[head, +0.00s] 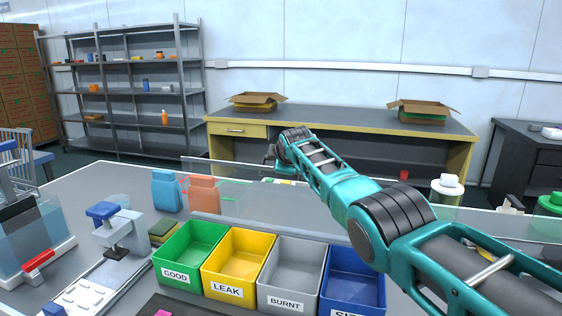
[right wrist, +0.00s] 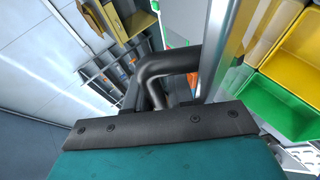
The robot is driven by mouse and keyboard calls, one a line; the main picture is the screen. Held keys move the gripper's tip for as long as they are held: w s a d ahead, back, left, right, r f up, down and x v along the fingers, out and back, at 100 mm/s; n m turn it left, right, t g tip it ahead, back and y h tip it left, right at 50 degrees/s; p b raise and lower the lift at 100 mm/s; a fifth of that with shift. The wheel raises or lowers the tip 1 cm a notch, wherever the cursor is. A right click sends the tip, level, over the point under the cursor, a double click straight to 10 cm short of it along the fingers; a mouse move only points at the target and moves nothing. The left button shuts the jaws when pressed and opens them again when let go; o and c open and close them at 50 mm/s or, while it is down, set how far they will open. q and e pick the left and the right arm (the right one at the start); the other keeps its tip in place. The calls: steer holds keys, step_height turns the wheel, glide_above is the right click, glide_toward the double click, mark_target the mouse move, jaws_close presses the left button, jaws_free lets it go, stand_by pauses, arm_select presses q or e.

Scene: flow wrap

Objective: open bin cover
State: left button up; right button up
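Four labelled bins stand in a row in the head view: green GOOD (head: 190,243), yellow LEAK (head: 236,254), grey BURNT (head: 291,266) and a blue one (head: 350,279). Their tops look uncovered. A clear, faint panel (head: 290,212) rises behind them and seems to be the cover. My right arm reaches in from the right, and its gripper (head: 272,157) is above and behind this panel. In the right wrist view, a dark bent finger (right wrist: 168,68) is beside a pale clear edge (right wrist: 230,60). Contact and finger opening are unclear. My left gripper is out of view.
Blue (head: 167,190) and orange (head: 204,194) pouches stand behind the green bin. A grey clamp-like device (head: 121,231) is to its left. A yellow-framed bench (head: 340,119) with open cartons and a metal shelf (head: 130,90) stand farther back.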

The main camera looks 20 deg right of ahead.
steer(key=shift+s+f, duration=0.2)
steer(key=shift+f, duration=0.3)
steer(key=shift+s+r, duration=0.55)
steer(key=shift+r, duration=0.05)
steer(key=v, duration=1.1)
steer(key=shift+r, duration=0.4)
steer(key=shift+s+a+f, duration=0.1)
steer(key=shift+s, duration=0.05)
